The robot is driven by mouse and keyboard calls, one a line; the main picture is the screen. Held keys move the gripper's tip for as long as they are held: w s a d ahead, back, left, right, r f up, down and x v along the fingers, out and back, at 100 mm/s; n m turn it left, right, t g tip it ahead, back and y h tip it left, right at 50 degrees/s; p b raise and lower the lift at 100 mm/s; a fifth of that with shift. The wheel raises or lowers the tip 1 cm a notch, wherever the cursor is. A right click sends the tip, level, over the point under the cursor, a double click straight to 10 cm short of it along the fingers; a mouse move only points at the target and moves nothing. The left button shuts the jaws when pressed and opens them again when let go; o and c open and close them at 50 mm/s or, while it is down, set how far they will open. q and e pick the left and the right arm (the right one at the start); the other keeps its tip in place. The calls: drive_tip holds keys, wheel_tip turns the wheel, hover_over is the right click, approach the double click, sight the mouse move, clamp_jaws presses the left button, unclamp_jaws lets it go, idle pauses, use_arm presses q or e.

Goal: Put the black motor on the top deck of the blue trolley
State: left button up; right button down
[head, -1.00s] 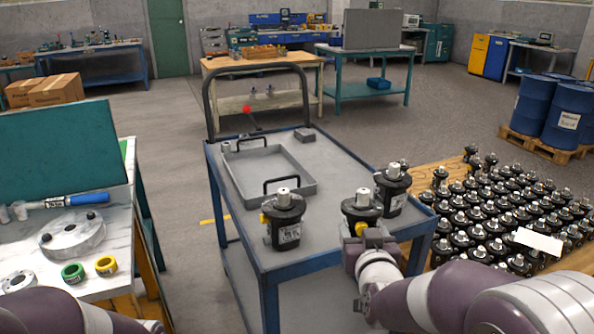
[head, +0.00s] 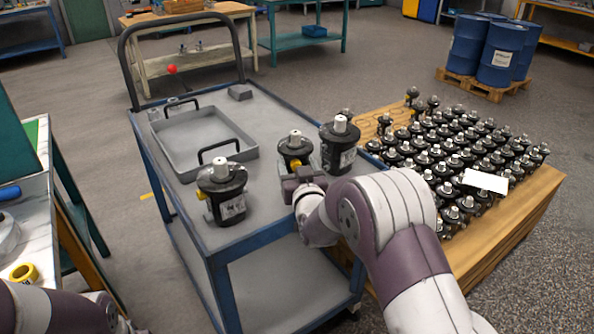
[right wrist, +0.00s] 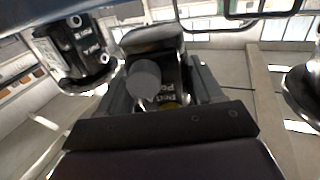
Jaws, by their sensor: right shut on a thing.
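My right gripper (head: 299,182) is shut on a black motor (head: 295,150) with a grey shaft and a yellow fitting. This motor is over the top deck of the blue trolley (head: 262,112); the gripper hides its base, so I cannot tell if it touches the deck. It also shows between the fingers in the right wrist view (right wrist: 145,80). A second black motor (head: 222,192) stands upright on the deck near its front left corner. A third (head: 339,148) stands just right of the held one. My left arm shows at the lower left, its gripper out of view.
A grey tray (head: 190,172) with black handles lies on the deck, behind the motors. A wooden pallet (head: 500,235) crowded with several motors is close on the trolley's right. A workbench (head: 38,235) is at the left. Blue drums (head: 500,52) stand far back.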

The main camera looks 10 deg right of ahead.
drive_tip(key=shift+w, duration=0.5)
drive_tip(key=shift+f, duration=0.2)
drive_tip(key=shift+f+b, duration=0.45)
drive_tip(key=shift+f, duration=1.35)
drive_tip(key=shift+f, duration=0.15)
drive_tip(key=shift+c, duration=0.8)
unclamp_jaws()
drive_tip(key=shift+f, duration=0.15)
drive_tip(key=shift+s, duration=0.1)
drive_tip(key=s+p, duration=0.1)
drive_tip(key=s, duration=1.1)
drive_tip(key=shift+a, duration=0.2)
